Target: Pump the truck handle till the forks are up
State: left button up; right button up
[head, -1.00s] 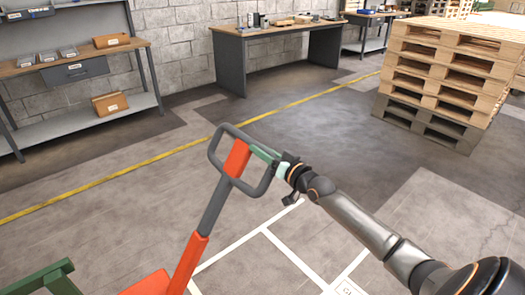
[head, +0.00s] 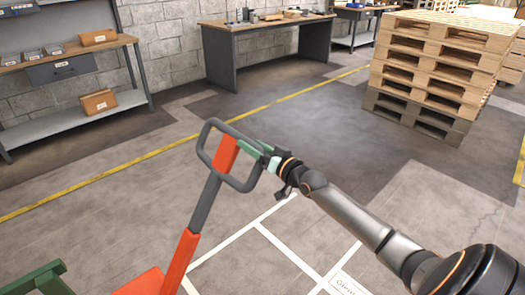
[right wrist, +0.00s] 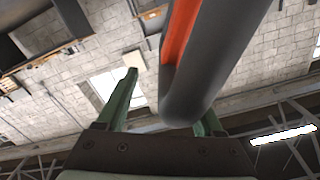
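The truck handle (head: 205,203) is a dark grey and orange shaft with a dark loop at the top, tilted with its top to the right in the head view. The truck's orange body (head: 143,283) shows at the bottom edge; the forks are not in view. My right gripper (head: 262,155) is at the right side of the loop. In the right wrist view its green fingers (right wrist: 165,110) stand apart. The handle bar (right wrist: 190,85) covers part of the right finger, with a gap to the left finger. My left gripper is not in view.
A stack of wooden pallets (head: 440,75) stands at the back right. A workbench (head: 262,24) is at the back and a shelf bench with boxes (head: 75,60) at the left. A green frame (head: 38,281) is at the lower left. The floor around the handle is clear.

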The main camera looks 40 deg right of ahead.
jog(key=s+d+p, duration=0.1)
jog(key=s, duration=1.1)
jog(key=shift+s+p, duration=0.15)
jog(key=shift+p, duration=0.15)
